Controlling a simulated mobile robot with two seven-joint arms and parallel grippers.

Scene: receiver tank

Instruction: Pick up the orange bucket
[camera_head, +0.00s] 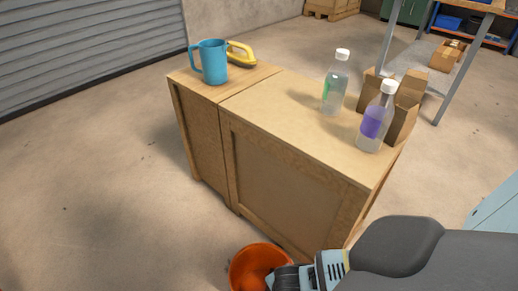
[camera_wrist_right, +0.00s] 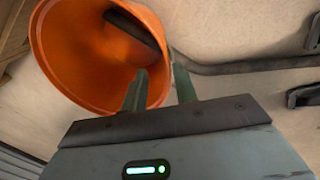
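The orange bucket (camera_head: 243,268) stands on the floor in front of the wooden cabinet, at the bottom of the head view, partly cut off and partly covered by my right gripper (camera_head: 279,280). In the right wrist view the bucket (camera_wrist_right: 75,65) fills the upper left, with its open mouth and orange inside showing. My right gripper (camera_wrist_right: 160,82) is open there, with a gap between its fingers. One finger overlaps the bucket's inside and the other is outside the rim, so the rim lies between them. Contact cannot be told. My left gripper is not in view.
The wooden cabinet (camera_head: 285,180) stands right behind the bucket. On it are a blue mug (camera_head: 212,64), a yellow-handled tool (camera_head: 240,54), a clear bottle (camera_head: 335,85), a purple-labelled bottle (camera_head: 376,120) and an open cardboard box (camera_head: 404,110). The floor to the left is clear.

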